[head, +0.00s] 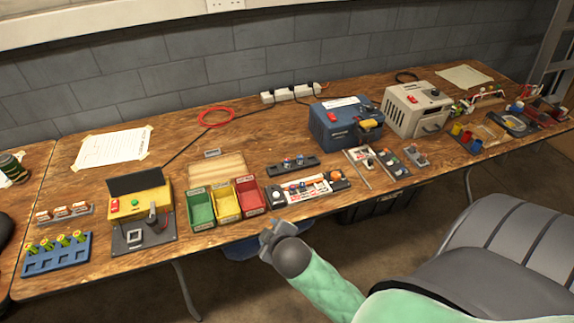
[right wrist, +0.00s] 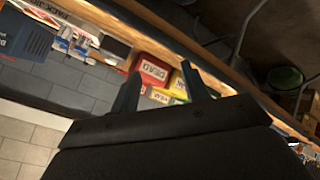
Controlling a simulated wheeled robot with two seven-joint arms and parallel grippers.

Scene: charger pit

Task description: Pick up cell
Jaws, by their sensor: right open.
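Several green and yellow cells (head: 62,241) stand upright in a blue rack (head: 60,263) at the front left of the bench in the head view. My right gripper (head: 268,234) is in front of the bench edge, below the bins and well to the right of the rack. In the right wrist view, its two fingers (right wrist: 162,85) are apart with nothing between them. Beyond them shows the red bin (right wrist: 153,70) labelled DEAD. No cell can be made out in the right wrist view. My left gripper is not in view.
A yellow device (head: 141,207) stands right of the rack, then green (head: 200,208), yellow (head: 224,202) and red (head: 249,196) bins. A grey holder (head: 50,217) with several white and orange pieces is behind the rack. A grey chair (head: 500,240) is at the right.

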